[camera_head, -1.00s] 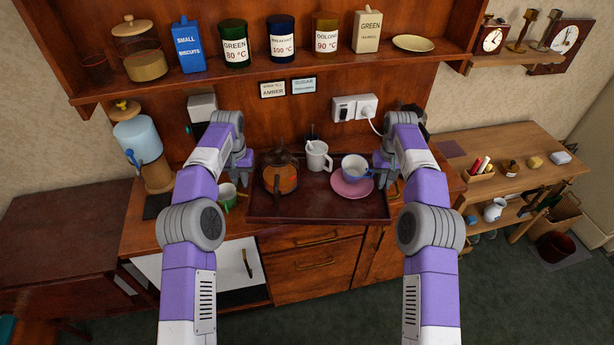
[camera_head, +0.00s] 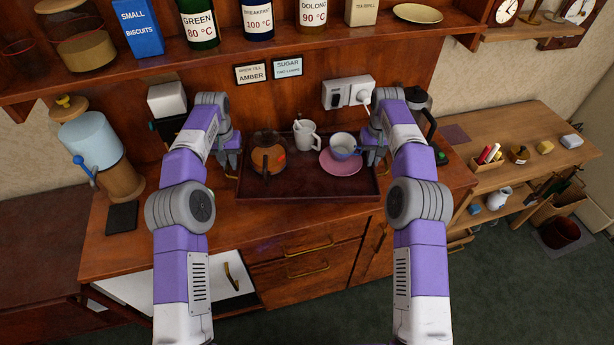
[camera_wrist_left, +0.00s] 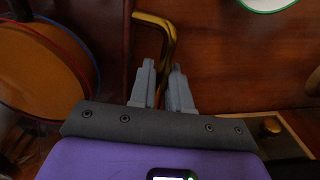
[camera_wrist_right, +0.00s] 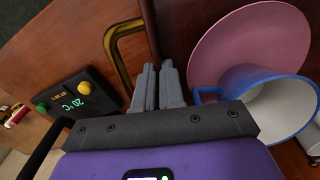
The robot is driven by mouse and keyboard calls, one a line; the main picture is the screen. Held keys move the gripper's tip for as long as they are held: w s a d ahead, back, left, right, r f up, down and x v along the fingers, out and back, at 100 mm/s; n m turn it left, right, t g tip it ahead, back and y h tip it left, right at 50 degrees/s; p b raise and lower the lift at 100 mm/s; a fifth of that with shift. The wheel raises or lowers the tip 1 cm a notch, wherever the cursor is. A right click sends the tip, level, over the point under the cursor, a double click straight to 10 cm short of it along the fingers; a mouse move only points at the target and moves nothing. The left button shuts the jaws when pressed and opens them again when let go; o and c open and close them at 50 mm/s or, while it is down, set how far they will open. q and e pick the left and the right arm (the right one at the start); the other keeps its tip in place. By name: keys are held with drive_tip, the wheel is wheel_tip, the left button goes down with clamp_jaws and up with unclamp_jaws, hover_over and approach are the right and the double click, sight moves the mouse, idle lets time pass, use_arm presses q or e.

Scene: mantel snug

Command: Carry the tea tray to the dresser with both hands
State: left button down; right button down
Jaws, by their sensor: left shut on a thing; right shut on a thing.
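The dark tea tray (camera_head: 308,196) is level in the head view, over the wooden counter; I cannot tell whether it touches it. It carries a glass teapot of amber tea (camera_head: 268,158), a white mug with a spoon (camera_head: 307,138), and a blue-rimmed cup (camera_head: 343,146) on a pink saucer (camera_head: 340,165). My left gripper (camera_head: 232,158) is shut on the tray's left brass handle (camera_wrist_left: 152,20).
A kettle (camera_head: 416,98) stands behind my right gripper, and a control base with a display (camera_wrist_right: 75,105) lies beside it. A water dispenser (camera_head: 92,145) is at left. The jar shelf (camera_head: 200,62) overhangs the back. A side table (camera_head: 520,135) stands at right.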

use_arm(q)
drive_tip(key=shift+d, duration=0.1)
use_arm(e)
drive_tip(key=shift+a, duration=0.1)
